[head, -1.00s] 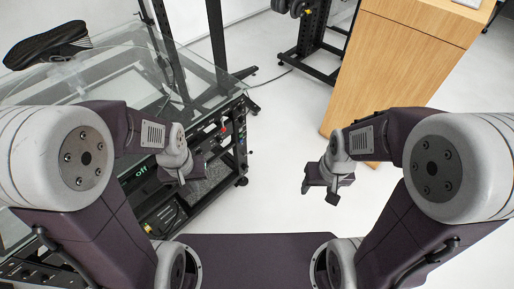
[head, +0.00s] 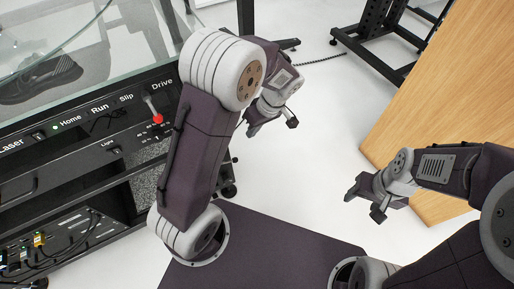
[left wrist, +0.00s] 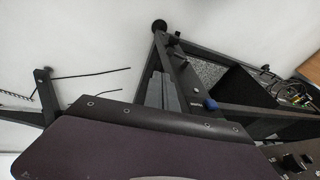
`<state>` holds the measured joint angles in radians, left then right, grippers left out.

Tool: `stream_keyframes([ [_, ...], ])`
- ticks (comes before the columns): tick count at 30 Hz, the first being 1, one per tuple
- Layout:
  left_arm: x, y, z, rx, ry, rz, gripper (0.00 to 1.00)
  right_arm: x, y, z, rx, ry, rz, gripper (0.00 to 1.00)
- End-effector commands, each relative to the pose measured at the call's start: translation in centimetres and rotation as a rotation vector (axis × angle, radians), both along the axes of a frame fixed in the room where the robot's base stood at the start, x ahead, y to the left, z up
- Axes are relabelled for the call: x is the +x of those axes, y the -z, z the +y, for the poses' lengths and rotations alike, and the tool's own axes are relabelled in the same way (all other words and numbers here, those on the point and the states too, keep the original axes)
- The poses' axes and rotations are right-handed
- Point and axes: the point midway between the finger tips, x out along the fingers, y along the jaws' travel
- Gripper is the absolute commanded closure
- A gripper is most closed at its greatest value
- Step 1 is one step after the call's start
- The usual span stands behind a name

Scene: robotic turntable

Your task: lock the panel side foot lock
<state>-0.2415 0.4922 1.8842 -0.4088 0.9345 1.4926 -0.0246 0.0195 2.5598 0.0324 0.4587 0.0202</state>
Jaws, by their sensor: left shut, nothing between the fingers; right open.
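The turntable rig's control panel (head: 80,122) fills the left of the head view, with labels such as Home, Run, Slip and Drive and a red-knobbed lever (head: 157,118). Below the panel's right end, a black foot or caster (head: 228,186) shows near the floor, partly behind my left arm. Its lock state is too small to tell. My left gripper (head: 268,118) is shut and empty, right of the rig above the floor. My right gripper (head: 364,202) is open and empty, left of the wooden cabinet. In the left wrist view, a round black foot (left wrist: 160,26) shows at a frame corner.
A wooden cabinet (head: 450,110) stands at the right and a black stand (head: 375,45) at the back. Bare white floor (head: 305,170) lies between rig and cabinet. The left wrist view also shows a blue knob (left wrist: 210,104) beside the rig's frame and a thin cable.

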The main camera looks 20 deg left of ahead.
Motion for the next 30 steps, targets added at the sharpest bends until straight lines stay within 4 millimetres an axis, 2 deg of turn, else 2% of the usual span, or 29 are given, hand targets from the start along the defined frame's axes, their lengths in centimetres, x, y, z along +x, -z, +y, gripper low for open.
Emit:
stream_keyframes([
  [1, 0.1, 0.5, 0.0, 0.004, -0.006, -0.002, 1.00, 0.0, 0.5, 0.0, 0.000, 0.000, 0.000, 0.41],
  [11, 0.1, 0.3, 0.0, 0.006, -0.012, -0.004, 1.00, 0.0, 0.3, 0.0, 0.000, 0.000, 0.000, 0.41],
  [14, 0.1, 1.1, 0.2, 0.007, -0.013, -0.003, 1.00, 0.0, 0.9, 0.0, 0.000, 0.000, 0.000, 0.41],
  [28, -0.4, 10.6, 3.5, 0.005, -0.014, -0.002, 1.00, 0.0, 7.3, 0.0, 0.000, 0.000, 0.000, 0.41],
  [30, -1.1, 11.5, 3.9, 0.005, -0.012, -0.004, 1.00, -0.1, 8.3, 0.0, 0.000, 0.000, 0.000, 0.41],
])
